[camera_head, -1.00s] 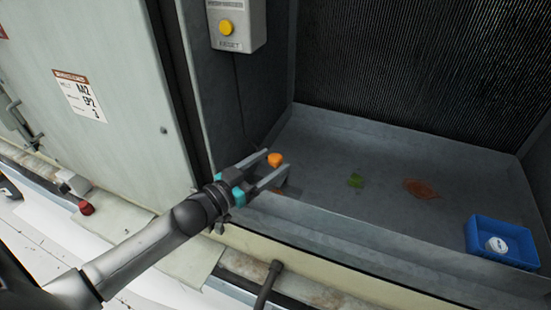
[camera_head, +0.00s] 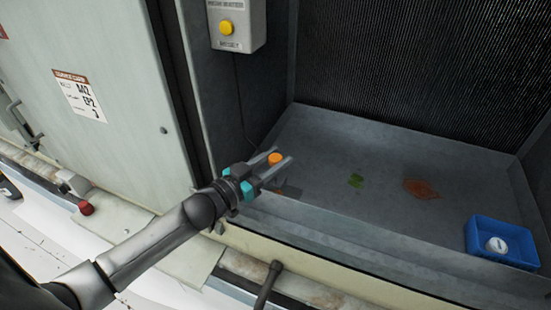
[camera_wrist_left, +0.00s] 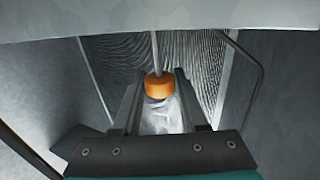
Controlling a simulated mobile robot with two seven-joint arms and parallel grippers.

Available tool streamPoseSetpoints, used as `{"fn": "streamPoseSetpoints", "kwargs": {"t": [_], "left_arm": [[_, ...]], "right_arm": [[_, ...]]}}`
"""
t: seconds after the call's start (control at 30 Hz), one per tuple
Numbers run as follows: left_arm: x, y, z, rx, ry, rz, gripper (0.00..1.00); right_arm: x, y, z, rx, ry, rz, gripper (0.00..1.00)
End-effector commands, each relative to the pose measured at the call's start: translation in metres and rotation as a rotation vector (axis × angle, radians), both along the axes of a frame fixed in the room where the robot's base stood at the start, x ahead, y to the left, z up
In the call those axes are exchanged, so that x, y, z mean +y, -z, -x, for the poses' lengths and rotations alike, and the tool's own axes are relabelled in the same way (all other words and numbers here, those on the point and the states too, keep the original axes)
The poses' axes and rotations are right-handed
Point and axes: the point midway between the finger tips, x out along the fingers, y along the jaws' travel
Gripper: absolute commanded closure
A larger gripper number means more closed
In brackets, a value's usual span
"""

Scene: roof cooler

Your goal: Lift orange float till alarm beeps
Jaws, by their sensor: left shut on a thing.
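The orange float (camera_head: 275,159) is a small round piece near the left end of the grey basin (camera_head: 330,150). My left gripper (camera_head: 276,162) is shut on it, with one finger on each side. In the left wrist view the float (camera_wrist_left: 158,86) sits between the fingertips, with a thin pale rod rising from its top. The alarm box (camera_head: 237,22) with a yellow button hangs on the wall above and left of the basin. No lit lamp shows on it. My right gripper is in neither view.
A blue tray (camera_head: 508,258) holding a white round piece (camera_head: 496,245) stands at the right. The basin's front lip (camera_head: 330,237) runs below my left gripper.

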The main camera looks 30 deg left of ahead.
Motion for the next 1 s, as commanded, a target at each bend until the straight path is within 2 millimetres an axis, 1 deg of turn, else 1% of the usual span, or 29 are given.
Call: {"fn": "streamPoseSetpoints", "kwargs": {"t": [0.03,0.23,1.0], "left_arm": [[-0.0004,0.0002,0.0003,0.0,0.001,0.0,0.77],[-0.0006,0.0002,0.0004,0.0,0.002,0.0,0.99],[-0.001,0.0005,0.0006,0.0,0.002,0.001,1.0]], "right_arm": [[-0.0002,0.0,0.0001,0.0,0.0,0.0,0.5],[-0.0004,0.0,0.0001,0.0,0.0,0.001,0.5],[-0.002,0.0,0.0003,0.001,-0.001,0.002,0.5]]}}
